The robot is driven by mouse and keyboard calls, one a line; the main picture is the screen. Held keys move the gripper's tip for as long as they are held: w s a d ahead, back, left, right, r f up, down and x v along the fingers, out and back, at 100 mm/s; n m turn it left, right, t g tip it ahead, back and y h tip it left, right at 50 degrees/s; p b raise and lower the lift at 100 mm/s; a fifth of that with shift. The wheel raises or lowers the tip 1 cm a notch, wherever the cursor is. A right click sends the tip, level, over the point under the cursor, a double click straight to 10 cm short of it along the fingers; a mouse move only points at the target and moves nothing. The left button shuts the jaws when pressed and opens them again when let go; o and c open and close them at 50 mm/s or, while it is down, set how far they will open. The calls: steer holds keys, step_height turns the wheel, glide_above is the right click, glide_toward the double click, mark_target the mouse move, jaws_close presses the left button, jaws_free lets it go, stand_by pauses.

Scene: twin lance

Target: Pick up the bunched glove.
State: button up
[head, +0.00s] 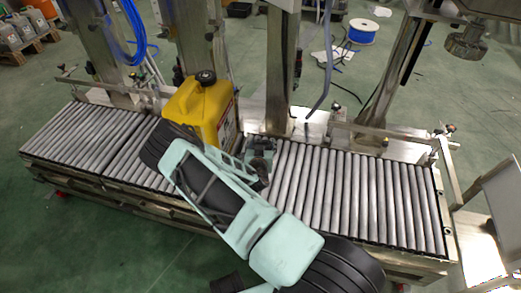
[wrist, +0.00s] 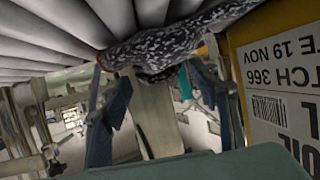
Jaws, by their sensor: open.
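The bunched glove (wrist: 175,45) is speckled grey and black with a small reddish edge at its left end. In the wrist view, which is upside down, it lies along the rollers at the top, across the gap between my fingertips. My gripper (wrist: 150,78) is open, with one finger on each side and nothing held between them. I cannot tell whether the fingertips touch the glove. In the head view my gripper (head: 260,158) is low over the conveyor, just right of the yellow jug, and I cannot make out the glove there.
The yellow jug (head: 193,103) with a black cap stands on the roller conveyor (head: 345,195), close beside my gripper. Its printed label (wrist: 282,85) fills the right of the wrist view. Steel posts and a rail line the conveyor's far side. The rollers to the right are clear.

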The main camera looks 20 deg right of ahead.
steer(key=c, duration=1.2)
steer(key=shift+o, duration=0.2)
steer(key=shift+r, duration=0.1)
